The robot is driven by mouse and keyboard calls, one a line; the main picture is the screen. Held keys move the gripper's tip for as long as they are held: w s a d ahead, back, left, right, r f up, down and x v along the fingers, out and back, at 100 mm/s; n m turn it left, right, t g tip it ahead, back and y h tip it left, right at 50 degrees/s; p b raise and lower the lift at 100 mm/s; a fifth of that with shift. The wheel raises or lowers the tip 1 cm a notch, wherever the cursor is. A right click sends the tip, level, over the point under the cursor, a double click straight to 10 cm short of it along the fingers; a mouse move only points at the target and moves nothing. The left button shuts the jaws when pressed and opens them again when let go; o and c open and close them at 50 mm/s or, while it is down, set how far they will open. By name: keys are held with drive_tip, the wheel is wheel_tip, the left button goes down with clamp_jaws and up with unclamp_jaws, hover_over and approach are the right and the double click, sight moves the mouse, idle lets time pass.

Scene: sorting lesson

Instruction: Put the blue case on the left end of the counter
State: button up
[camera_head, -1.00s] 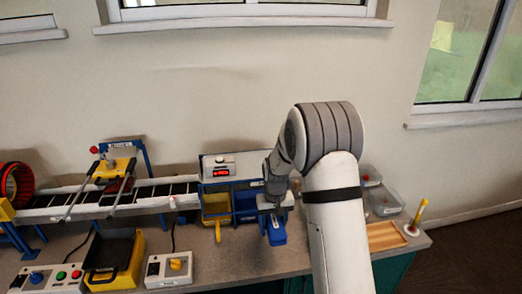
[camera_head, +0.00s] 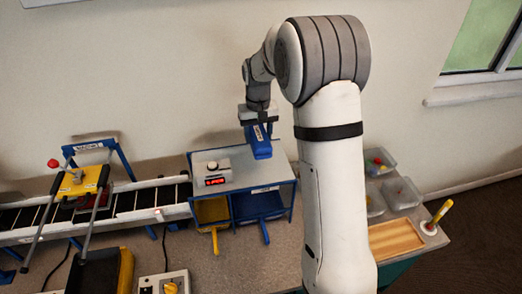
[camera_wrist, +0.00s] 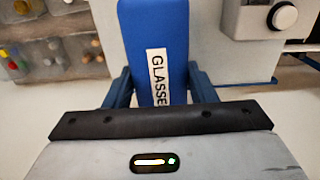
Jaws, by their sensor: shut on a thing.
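The blue case (camera_head: 260,148) hangs in the air in the head view, in front of the wall and above the shelf unit. My gripper (camera_head: 257,124) is shut on it from above. In the wrist view the blue case (camera_wrist: 152,30) sits between the two fingers of my gripper (camera_wrist: 158,92), and its white label reads "GLASSE", with the end hidden. The grey counter (camera_head: 215,264) lies below. Its left end is outside the head view.
A shelf unit (camera_head: 275,170) with a digital display box (camera_head: 212,171) stands below the case, with yellow and blue bins. A conveyor (camera_head: 150,197) with a yellow press (camera_head: 82,184) runs left. Clear containers (camera_head: 403,193) and a wooden tray (camera_head: 394,240) are at right.

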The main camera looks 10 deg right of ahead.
drive_tip(key=f, duration=0.4)
drive_tip(key=f+p, duration=0.1)
drive_tip(key=f, duration=0.3)
drive_tip(key=shift+d+p, duration=0.2)
drive_tip(key=shift+p, duration=0.1)
drive_tip(key=shift+s, duration=0.1)
drive_tip(key=o, duration=1)
